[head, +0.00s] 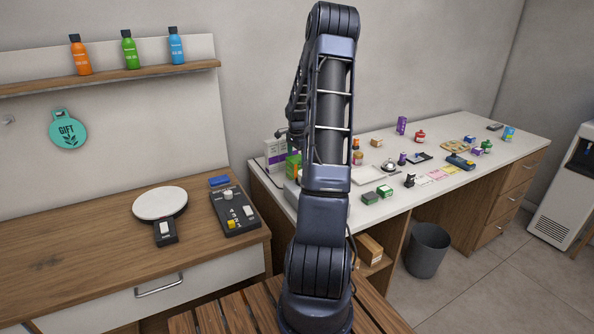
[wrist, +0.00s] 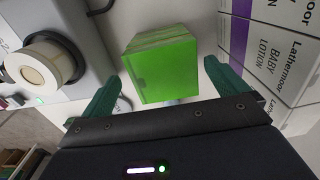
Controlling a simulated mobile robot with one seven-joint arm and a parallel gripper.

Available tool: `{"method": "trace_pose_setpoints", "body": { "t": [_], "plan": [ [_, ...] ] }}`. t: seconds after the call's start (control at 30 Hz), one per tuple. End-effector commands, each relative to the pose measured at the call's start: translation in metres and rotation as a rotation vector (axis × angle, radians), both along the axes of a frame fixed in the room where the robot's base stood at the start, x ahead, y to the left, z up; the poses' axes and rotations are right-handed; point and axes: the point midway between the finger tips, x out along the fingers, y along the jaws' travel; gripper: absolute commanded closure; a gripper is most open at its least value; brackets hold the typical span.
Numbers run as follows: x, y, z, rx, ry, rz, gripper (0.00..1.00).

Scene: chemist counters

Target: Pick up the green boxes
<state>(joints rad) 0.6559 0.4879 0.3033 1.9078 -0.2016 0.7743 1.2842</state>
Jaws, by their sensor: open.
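A bright green box (wrist: 165,66) is in the middle of the wrist view, on a pale counter. It also shows in the head view (head: 293,167), partly hidden behind my arm. My gripper (wrist: 160,74) has teal fingers spread apart, one on each side of the green box. A gap shows beside the box, and I cannot tell whether the fingers touch it. A smaller green box (head: 384,191) lies on the white counter (head: 400,212) right of the arm.
A grey device with a paper roll (wrist: 45,65) is close on the left. Several small goods cover the white counter. A grey bin (head: 428,250) stands on the floor.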

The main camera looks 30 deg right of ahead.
Motion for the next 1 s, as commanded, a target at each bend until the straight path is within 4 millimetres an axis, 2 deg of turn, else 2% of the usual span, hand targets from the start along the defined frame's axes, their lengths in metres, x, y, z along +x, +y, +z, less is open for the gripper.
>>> {"method": "trace_pose_setpoints", "body": {
  "t": [0.33,0.6,0.87,1.0],
  "plan": [
    [0.004,-0.004,-0.042,0.001,0.001,0.0,0.02],
    [0.004,-0.004,-0.046,0.0,0.0,0.0,0.02],
    [0.004,-0.004,-0.045,0.0,0.0,0.0,0.53],
    [0.004,-0.004,-0.045,0.0,-0.001,0.0,0.55]
  ]
}}
